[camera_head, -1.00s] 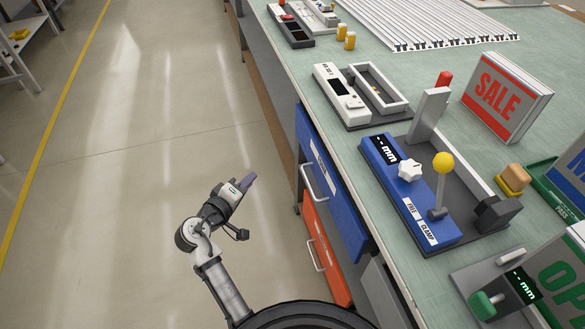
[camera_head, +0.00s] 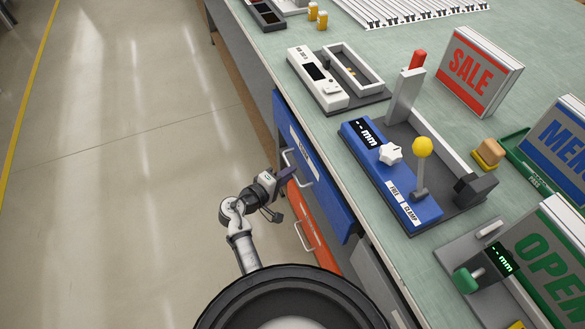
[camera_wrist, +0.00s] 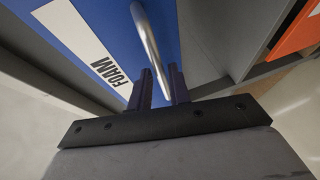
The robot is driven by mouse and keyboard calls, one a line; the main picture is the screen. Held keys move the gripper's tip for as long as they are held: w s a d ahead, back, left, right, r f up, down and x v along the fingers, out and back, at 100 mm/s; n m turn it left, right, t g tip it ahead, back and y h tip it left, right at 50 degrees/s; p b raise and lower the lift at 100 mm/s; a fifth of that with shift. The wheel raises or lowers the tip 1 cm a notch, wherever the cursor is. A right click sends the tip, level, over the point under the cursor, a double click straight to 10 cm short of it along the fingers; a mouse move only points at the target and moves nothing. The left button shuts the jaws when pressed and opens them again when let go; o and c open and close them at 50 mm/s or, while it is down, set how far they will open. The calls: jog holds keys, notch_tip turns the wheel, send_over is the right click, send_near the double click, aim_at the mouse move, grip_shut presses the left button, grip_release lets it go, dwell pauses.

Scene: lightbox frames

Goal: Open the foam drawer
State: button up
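The foam drawer (camera_head: 326,196) is the blue front under the bench's left edge in the head view. It looks shut. The wrist view shows its blue face (camera_wrist: 100,20) and a white label reading FOAM (camera_wrist: 82,42). Its silver bar handle (camera_wrist: 147,38) also shows in the head view (camera_head: 287,158). My gripper (camera_head: 284,175) is at the handle. In the wrist view its two dark fingers (camera_wrist: 161,88) stand apart, with the handle's near end between them. I cannot tell whether they touch the bar.
An orange drawer (camera_head: 308,225) with its own handle sits below the blue one. The bench top (camera_head: 290,38) carries a blue clamp device (camera_head: 388,180), a SALE sign (camera_head: 470,75) and other fixtures. The floor (camera_head: 110,180) left of the bench is clear.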

jog(key=shift+x, duration=1.2)
jog(key=shift+a, duration=0.1)
grip_shut()
